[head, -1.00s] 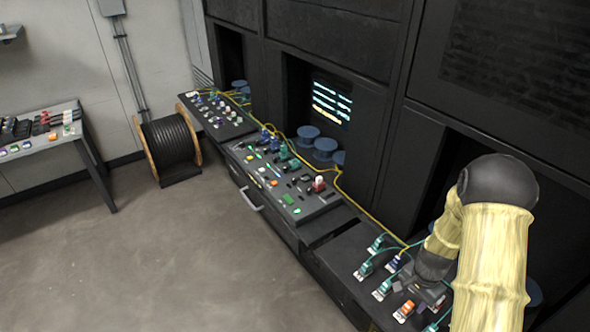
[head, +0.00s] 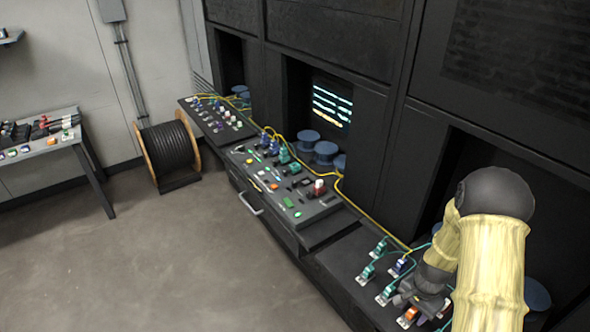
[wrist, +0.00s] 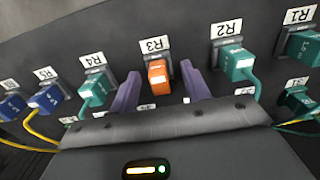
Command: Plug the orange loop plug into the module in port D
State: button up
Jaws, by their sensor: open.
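The orange loop plug (wrist: 159,76) sits in the port labelled R3 in the wrist view, between the two purple fingers of my gripper (wrist: 159,90). The fingers are open, one on each side of the plug, with a visible gap to it. In the head view the orange plug (head: 408,316) shows beside my gripper (head: 425,297) on the near right panel. I cannot make out a port D label or its module in these frames.
Teal plugs with cables stand at R2 (wrist: 237,62) and R4 (wrist: 96,87), close on either side. A blue plug (wrist: 45,98) is at R5. Further benches with small parts (head: 290,190) run along the dark racks. A cable reel (head: 168,152) stands on open floor.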

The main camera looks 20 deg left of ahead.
aim_at(413, 309)
dwell(0.6)
grip_shut()
jog(key=shift+r, duration=0.1)
jog(key=shift+r+p, duration=2.15)
jog(key=shift+r, duration=0.75)
